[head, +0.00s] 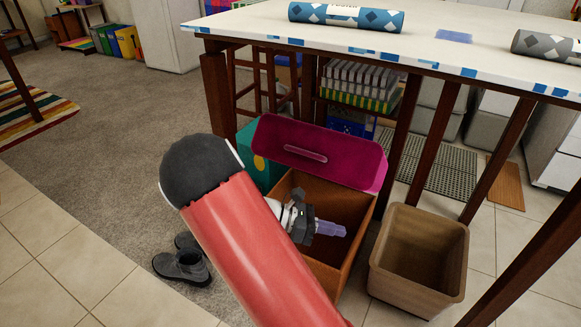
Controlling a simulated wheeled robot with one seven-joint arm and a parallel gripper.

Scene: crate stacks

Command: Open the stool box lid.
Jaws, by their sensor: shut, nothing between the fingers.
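The stool box (362,232) is an orange-brown box on the floor under the table, with its inside showing. Its magenta lid (345,158) stands raised along the back edge, tilted back, with a pale handle slot facing me. My gripper (340,231) is over the box's opening, in front of the lid and apart from it. Its pale purple fingers are shut with nothing between them, pointing right. My red arm hides the front left of the box.
An empty tan bin (463,262) stands close to the right of the box. A teal box (245,150) is behind at left. The white-topped table (450,62) is above, with dark legs around.

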